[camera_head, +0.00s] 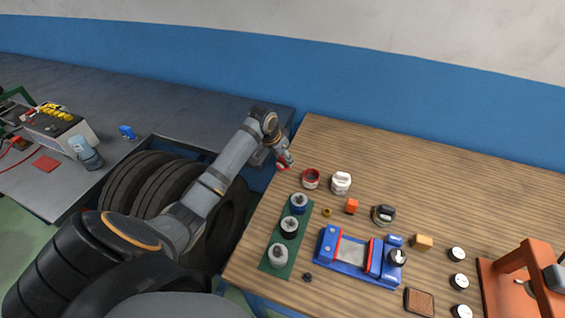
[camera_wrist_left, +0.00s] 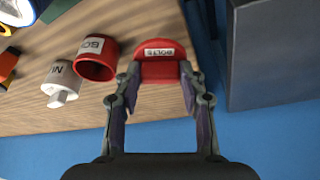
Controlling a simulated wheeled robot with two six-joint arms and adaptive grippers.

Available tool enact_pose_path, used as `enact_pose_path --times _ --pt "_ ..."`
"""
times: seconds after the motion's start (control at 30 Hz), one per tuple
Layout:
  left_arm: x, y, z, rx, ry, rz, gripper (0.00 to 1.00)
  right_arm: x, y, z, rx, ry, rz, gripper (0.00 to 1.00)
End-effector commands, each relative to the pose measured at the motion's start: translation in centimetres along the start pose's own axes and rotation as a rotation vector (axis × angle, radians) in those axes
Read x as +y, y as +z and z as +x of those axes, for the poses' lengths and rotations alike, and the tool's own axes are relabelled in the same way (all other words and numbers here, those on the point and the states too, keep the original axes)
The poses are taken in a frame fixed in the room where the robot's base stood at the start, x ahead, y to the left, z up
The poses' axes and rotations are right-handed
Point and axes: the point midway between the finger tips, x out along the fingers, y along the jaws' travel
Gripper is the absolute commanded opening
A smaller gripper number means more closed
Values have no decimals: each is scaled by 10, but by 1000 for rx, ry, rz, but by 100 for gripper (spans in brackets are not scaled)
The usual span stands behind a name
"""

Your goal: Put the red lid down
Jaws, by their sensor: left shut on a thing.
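The red lid (camera_wrist_left: 158,50), labelled BOLTS, is held between the two fingertips of my left gripper (camera_wrist_left: 158,76). In the head view my left gripper (camera_head: 287,158) is at the left edge of the wooden table, and a small part of the red lid (camera_head: 280,163) shows beside it. The gap under the lid is hard to judge. The open red jar (camera_head: 311,178) stands just right of the lid; it also shows in the left wrist view (camera_wrist_left: 94,62). My right gripper is not in view.
A white jar (camera_head: 341,183) stands right of the red jar on the wooden table (camera_head: 420,170). A green tray (camera_head: 270,262) with several cylinders and a blue fixture (camera_head: 330,247) are nearer. A grey bench (camera_head: 200,105) and stacked tyres (camera_head: 130,190) are left.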

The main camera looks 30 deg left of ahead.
Motion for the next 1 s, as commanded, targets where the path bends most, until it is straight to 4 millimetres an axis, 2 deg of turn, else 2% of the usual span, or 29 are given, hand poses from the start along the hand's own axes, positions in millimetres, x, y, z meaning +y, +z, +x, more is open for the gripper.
enact_pose_path --times 0.1,0.33,0.57,0.93,0.97,1.0 --pt "-9 -3 17 2 0 -2 19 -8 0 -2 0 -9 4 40" --pt "-15 -4 27 2 0 0 19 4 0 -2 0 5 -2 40" --pt "-16 7 56 -1 0 -1 19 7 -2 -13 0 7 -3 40" --pt "-16 9 62 1 -1 0 19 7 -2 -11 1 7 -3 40" --pt "-16 9 62 1 -1 1 42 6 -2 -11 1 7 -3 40" --pt "-16 9 62 2 -1 1 47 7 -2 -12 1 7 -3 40"
